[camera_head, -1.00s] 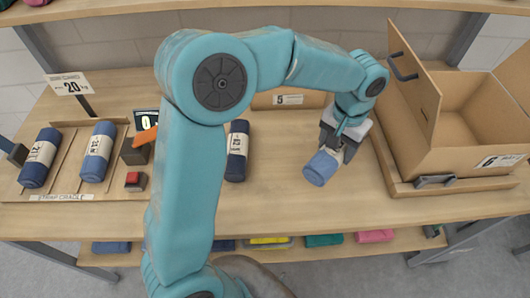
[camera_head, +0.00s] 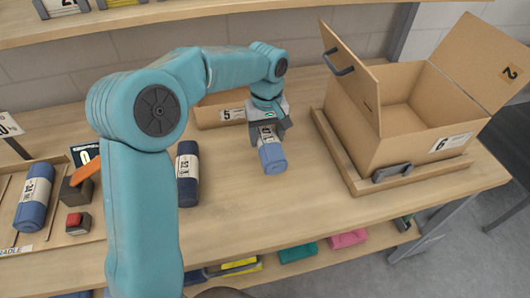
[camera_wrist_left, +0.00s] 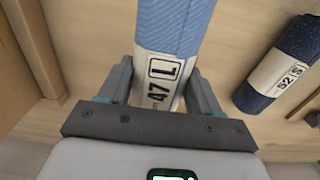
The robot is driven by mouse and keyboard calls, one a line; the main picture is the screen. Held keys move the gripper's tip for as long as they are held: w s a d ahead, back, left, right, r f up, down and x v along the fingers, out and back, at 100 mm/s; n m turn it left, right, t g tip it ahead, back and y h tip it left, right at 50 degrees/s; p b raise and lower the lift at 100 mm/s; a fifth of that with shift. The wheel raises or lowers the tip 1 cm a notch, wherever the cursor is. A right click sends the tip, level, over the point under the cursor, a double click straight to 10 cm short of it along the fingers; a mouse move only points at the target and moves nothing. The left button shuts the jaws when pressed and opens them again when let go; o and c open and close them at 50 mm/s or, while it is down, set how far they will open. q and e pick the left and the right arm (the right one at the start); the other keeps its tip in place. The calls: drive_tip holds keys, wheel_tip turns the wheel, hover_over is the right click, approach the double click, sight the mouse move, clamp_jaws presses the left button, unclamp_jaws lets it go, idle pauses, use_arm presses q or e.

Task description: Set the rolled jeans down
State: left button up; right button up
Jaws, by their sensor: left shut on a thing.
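The light blue rolled jeans (camera_head: 271,156), with a white label band, are in my left gripper (camera_head: 268,134) over the middle of the table. In the left wrist view the roll (camera_wrist_left: 174,25) lies between both fingers (camera_wrist_left: 160,92), and its label reads 47 L. The gripper is shut on it. I cannot tell whether the roll touches the tabletop (camera_head: 245,215). My right gripper is not in view.
A dark blue roll (camera_head: 188,180) lies to the left of the held one. An open cardboard box (camera_head: 405,140) stands on the right in a wooden tray. A cradle with a blue roll (camera_head: 34,198) and a red button (camera_head: 75,222) are at left. Table in front is clear.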

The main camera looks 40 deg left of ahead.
sight(268, 134)
use_arm(q)
wheel_tip(268, 134, down, 2)
drive_tip(key=shift+d+f, duration=0.1)
drive_tip(key=shift+d, duration=0.05)
drive_tip(key=shift+w+f, duration=0.15)
drive_tip(key=shift+f, duration=2.1)
drive_tip(key=shift+f, duration=0.15)
drive_tip(key=o, duration=1.3)
drive_tip(key=shift+o, duration=0.2)
wheel_tip(268, 134, up, 12)
drive_tip(key=shift+r, duration=0.2)
drive_tip(key=shift+s+f, duration=0.1)
drive_tip(key=shift+s, duration=0.1)
